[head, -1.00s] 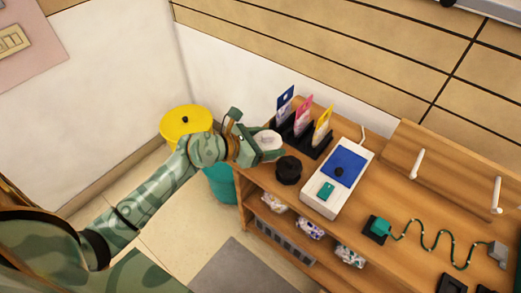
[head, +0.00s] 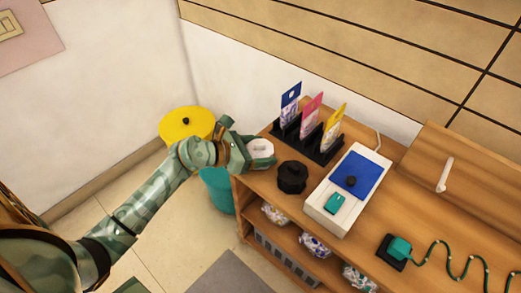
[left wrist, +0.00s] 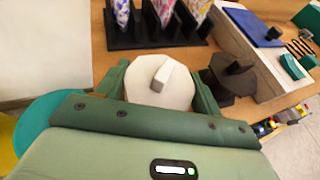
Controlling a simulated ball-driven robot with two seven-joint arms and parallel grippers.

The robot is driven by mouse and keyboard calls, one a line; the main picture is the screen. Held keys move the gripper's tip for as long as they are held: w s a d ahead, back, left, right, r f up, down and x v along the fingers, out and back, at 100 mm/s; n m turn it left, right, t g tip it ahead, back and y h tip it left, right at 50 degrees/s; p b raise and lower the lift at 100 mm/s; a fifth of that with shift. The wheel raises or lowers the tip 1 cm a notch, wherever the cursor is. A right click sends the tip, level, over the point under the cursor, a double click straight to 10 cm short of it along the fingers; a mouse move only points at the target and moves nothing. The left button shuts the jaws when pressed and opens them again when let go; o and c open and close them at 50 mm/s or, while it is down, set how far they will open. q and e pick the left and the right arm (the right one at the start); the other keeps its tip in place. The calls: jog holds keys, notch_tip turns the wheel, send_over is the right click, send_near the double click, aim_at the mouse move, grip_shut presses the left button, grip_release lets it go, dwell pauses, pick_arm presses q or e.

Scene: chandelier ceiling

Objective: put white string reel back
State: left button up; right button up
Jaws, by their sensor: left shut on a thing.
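The white string reel (head: 260,148) is between the fingers of my left gripper (head: 262,156), at the left end of the wooden shelf top. In the left wrist view the reel (left wrist: 158,84) looks like a white many-sided disc with a raised bar on top, a green finger on each side. My left gripper (left wrist: 160,90) is shut on it. Whether the reel touches the wood cannot be told. A black reel of similar shape (head: 292,178) stands just right of it, also in the left wrist view (left wrist: 232,78). My right gripper is not in view.
Behind the reel is a black rack (head: 308,142) with blue, pink and yellow cards. A white device with a blue pad (head: 347,188) lies to the right. A teal bin (head: 217,190) stands left of the shelf.

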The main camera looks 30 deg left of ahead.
pick_arm(q)
jog(key=shift+f, duration=0.1)
jog(key=o, duration=1.1)
jog(key=shift+c, duration=0.2)
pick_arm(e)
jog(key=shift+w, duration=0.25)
